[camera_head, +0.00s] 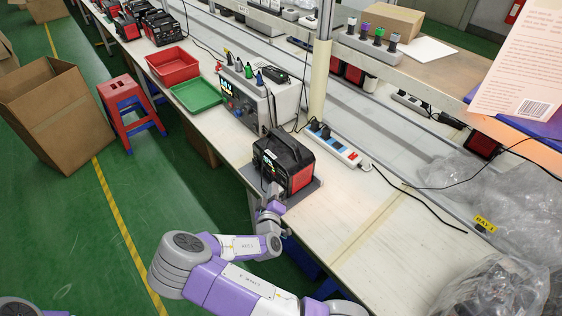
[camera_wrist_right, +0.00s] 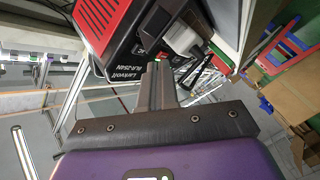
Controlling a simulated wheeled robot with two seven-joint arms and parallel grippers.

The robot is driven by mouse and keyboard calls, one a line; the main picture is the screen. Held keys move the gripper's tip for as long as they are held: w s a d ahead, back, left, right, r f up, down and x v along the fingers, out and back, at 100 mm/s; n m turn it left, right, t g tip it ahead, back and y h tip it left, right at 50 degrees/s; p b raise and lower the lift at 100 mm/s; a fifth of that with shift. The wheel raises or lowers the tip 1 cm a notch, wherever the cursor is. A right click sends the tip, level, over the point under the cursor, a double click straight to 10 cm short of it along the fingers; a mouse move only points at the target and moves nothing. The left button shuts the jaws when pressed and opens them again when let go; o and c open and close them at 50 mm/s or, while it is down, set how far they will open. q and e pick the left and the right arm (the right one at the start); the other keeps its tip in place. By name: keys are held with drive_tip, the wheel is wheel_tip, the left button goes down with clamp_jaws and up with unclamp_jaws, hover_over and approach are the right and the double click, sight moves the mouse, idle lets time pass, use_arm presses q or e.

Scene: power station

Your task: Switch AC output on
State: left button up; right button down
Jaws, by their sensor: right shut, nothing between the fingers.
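The power station (camera_head: 285,164), a black box with red sides and a top handle, stands upright on a grey pad on the bench. In the right wrist view its black front panel and red side (camera_wrist_right: 103,22) fill the top, tilted, with white lettering. A white plug (camera_wrist_right: 184,35) sits at that panel. My right gripper (camera_head: 268,200) is at the front of the power station, its fingers shut and empty. In the right wrist view its fingertips (camera_wrist_right: 157,70) point at the panel's edge; I cannot tell whether they touch. My left gripper is out of view.
A white test unit (camera_head: 262,100) with coloured knobs stands left of the power station. A power strip (camera_head: 335,146) and black cable lie behind and to the right. Green (camera_head: 196,94) and red (camera_head: 172,66) trays sit farther left.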

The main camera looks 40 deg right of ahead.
drive_tip(key=shift+d, duration=0.1)
drive_tip(key=shift+d, duration=0.35)
drive_tip(key=shift+w+d, duration=0.1)
drive_tip(key=shift+d, duration=0.25)
idle(0.5)
drive_tip(key=shift+a, duration=0.85)
drive_tip(key=shift+s+a+b, duration=0.2)
drive_tip(key=shift+a, duration=1.3)
drive_tip(key=shift+s+a+b, duration=0.15)
drive_tip(key=shift+a, duration=1.3)
